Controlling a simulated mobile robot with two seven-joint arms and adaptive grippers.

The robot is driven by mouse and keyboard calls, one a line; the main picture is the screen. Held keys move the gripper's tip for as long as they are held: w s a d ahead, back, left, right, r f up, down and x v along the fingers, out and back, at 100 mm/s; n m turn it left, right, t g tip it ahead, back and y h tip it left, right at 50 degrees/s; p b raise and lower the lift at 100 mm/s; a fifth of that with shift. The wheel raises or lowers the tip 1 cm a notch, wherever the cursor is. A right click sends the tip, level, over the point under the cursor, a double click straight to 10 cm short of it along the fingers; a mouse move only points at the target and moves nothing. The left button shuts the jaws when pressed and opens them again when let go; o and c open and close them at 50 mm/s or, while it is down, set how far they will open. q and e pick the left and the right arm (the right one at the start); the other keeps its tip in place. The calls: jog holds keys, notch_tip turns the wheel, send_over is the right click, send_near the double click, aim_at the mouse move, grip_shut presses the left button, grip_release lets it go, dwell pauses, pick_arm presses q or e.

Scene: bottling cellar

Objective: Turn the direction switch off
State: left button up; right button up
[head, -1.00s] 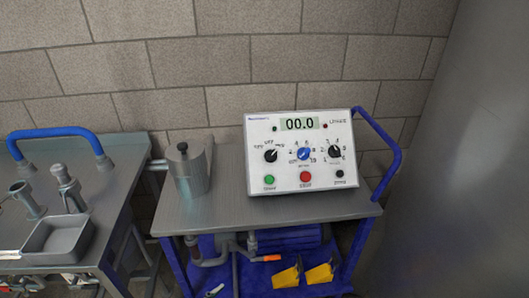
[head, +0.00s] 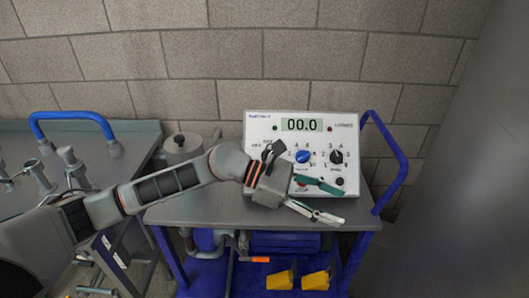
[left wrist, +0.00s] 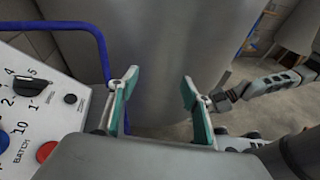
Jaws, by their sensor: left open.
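The white control box (head: 257,119) stands on the cart with its display reading 00.0. The direction switch, the left knob on the panel in the earlier head view, is now mostly or fully hidden behind my left wrist. My left gripper (head: 333,207) is in front of the box's lower part, fingers apart and pointing right, with nothing between them. In the left wrist view, the open left gripper (left wrist: 158,82) faces a grey surface, and the panel lies at the left edge. Part of another arm, apparently my right, shows at the right there; its fingers cannot be made out.
The blue knob (head: 303,156) and right black knob (head: 336,157) remain visible. The grey cart top (head: 185,212) has a metal canister (head: 182,148) behind my left arm. A blue handle (head: 391,160) rises on the right. A bench (head: 135,139) is on the left.

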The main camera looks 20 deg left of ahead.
pick_arm(q)
jog(key=w+a+m+t+y, duration=0.2)
jog(key=w+a+m+y, duration=0.45)
jog(key=a, duration=0.45)
jog(key=m+t+y, duration=0.1)
jog(key=t+y, duration=0.1)
jog(key=y, duration=0.2)
send_near(266, 154)
jog(key=f, duration=0.1)
jog(key=x, duration=0.8)
jog(key=shift+w+d+r, duration=0.1)
jog(key=shift+w+d, duration=0.1)
jog(key=shift+w, duration=0.05)
jog(key=c, duration=1.1)
